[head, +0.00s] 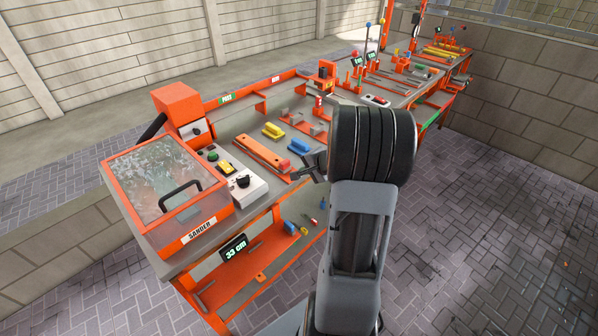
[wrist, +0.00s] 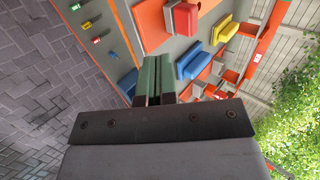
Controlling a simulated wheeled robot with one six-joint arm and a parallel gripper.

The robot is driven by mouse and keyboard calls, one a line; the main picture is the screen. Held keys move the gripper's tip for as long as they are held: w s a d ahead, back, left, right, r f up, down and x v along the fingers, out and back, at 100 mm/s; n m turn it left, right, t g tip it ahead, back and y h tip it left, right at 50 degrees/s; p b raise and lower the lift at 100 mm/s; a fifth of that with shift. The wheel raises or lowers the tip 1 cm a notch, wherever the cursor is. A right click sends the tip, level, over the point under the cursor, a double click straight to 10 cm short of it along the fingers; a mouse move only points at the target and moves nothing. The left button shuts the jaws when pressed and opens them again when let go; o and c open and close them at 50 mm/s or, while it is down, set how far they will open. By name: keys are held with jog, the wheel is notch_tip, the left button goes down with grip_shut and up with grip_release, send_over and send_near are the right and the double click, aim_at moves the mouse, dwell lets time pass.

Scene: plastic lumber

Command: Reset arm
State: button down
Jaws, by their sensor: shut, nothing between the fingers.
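My gripper (head: 305,168) shows in the head view at the end of my raised grey arm, over the right edge of the near workbench. In the wrist view my gripper (wrist: 155,78) has its two green-padded fingers side by side, shut with nothing between them. The arm's dark ribbed joint and grey link fill the middle right of the head view and hide part of the bench behind. The fingers appear apart from the things on the bench.
The orange workbench carries a clear-lidded sander box (head: 165,190), a white control box (head: 245,186), an orange bar (head: 262,154) and yellow (head: 272,130) and blue (head: 289,162) handled tools. More benches run toward the back right. Paved floor (head: 500,220) at right is clear.

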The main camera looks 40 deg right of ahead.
jog(key=v, duration=0.6)
